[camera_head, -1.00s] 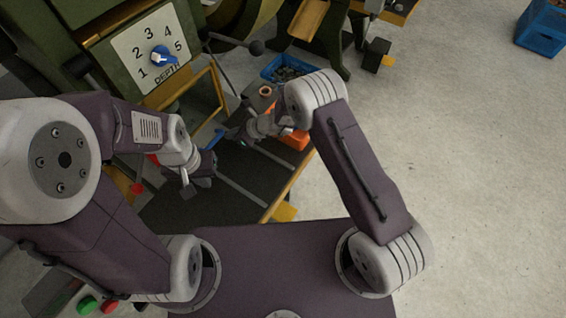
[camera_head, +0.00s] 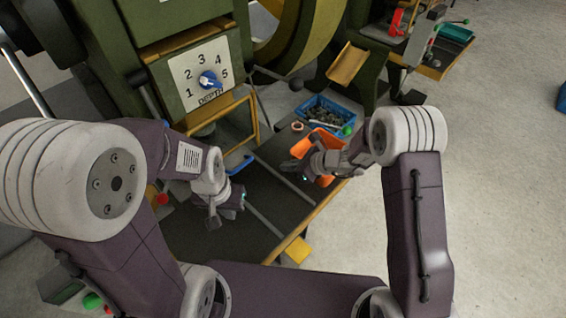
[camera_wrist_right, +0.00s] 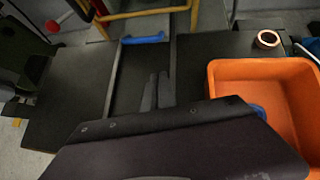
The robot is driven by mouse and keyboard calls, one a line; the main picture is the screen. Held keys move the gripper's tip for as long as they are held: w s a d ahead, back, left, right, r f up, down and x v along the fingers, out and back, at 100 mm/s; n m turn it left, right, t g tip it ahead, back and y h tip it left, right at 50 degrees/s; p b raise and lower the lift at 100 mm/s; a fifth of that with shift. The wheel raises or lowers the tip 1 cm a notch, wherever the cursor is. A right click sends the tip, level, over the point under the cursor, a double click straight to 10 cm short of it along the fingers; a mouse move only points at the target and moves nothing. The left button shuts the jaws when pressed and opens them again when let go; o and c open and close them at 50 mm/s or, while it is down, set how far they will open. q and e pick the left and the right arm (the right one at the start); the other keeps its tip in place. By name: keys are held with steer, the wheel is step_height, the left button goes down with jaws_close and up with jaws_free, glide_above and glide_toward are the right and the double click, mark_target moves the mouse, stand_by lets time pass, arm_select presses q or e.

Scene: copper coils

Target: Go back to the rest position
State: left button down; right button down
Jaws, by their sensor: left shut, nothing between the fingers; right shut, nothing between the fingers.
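My left gripper (camera_head: 213,219) hangs over the dark worktable (camera_head: 185,243), on the near left side in the head view. It looks small there, its fingers are together and it holds nothing. My right gripper (camera_head: 288,166) is over the table beside the orange bin (camera_head: 326,138), which my right arm partly covers. In the right wrist view its two grey fingers (camera_wrist_right: 156,90) lie side by side, shut and empty, left of the orange bin (camera_wrist_right: 220,70). Both grippers appear clear of the objects.
A green machine carries a depth dial (camera_head: 208,79). A blue bin (camera_head: 318,103) of dark pieces stands behind the orange bin. A copper coil (camera_head: 297,126) lies left of the blue bin. A blue handle (camera_head: 240,165) lies between the grippers.

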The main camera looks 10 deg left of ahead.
steer(key=shift+w+f, duration=0.1)
steer(key=shift+w, duration=0.05)
step_height(320, 180, up, 7)
steer(key=w+d+t+p, duration=0.1)
steer(key=w, duration=0.1)
steer(key=s+d+r+n+g+p, duration=0.1)
steer(key=s+d+r+n+p, duration=0.1)
steer(key=s+d+r+n, duration=0.3)
steer(key=s+d+f+n+g+h, duration=0.3)
steer(key=s+d+n+h, duration=0.5)
steer(key=s+d+n, duration=0.8)
steer(key=shift+s+n+h+p, duration=0.4)
steer(key=shift+s+n, duration=0.3)
steer(key=shift+n, duration=0.3)
steer(key=shift+d, duration=0.1)
